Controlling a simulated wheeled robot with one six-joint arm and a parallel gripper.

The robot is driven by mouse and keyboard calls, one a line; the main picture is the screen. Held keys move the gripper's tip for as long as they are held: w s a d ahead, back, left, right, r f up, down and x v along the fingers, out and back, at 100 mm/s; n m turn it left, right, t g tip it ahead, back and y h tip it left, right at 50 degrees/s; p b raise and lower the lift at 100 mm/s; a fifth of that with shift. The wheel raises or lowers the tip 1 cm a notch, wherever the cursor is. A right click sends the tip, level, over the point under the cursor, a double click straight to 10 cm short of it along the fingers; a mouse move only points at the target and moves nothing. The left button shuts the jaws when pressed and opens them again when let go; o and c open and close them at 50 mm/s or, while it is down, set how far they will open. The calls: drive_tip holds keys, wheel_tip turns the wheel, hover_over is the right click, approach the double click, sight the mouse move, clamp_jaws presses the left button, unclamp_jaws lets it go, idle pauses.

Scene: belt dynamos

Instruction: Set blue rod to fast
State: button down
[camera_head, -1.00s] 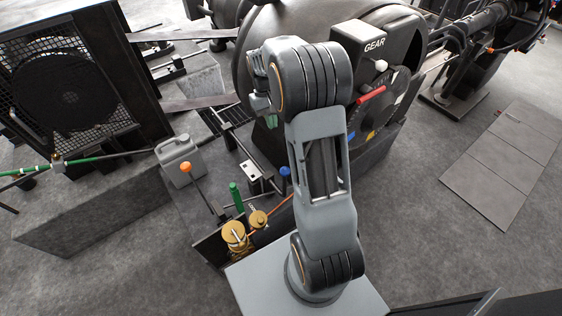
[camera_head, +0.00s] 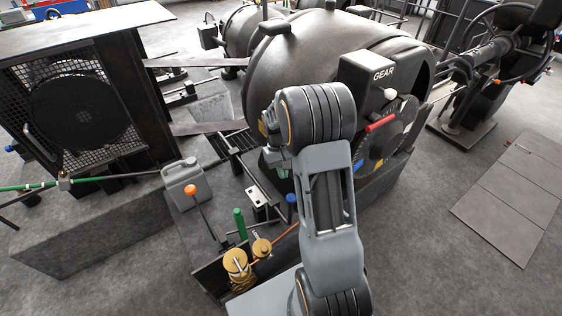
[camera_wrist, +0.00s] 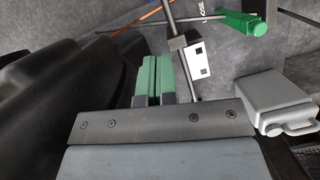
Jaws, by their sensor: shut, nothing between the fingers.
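A rod with a blue grip (camera_head: 291,199) stands just left of my arm in the head view. Only its upper part shows clearly, and it is not seen in the wrist view. My gripper's two green fingers (camera_wrist: 155,78) are together and empty in the wrist view. A bar with a pale bracket (camera_wrist: 190,58) lies just right of the fingers there. Lettering on the floor that seems to read "LOOSE" is partly hidden beside it. No "fast" mark can be read.
A green-handled rod (camera_head: 240,222) and an orange-knobbed lever (camera_head: 190,190) stand left of the blue grip. The large dark dynamo (camera_head: 335,50) rises behind my arm.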

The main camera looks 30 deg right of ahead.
drive_tip(key=s, duration=0.1)
drive_tip(key=s+f, duration=0.1)
drive_tip(key=s, duration=0.2)
drive_tip(key=shift+s+a+f, duration=0.1)
drive_tip(key=shift+a+f, duration=0.05)
drive_tip(key=shift+f, duration=0.15)
drive_tip(key=shift+s, duration=0.1)
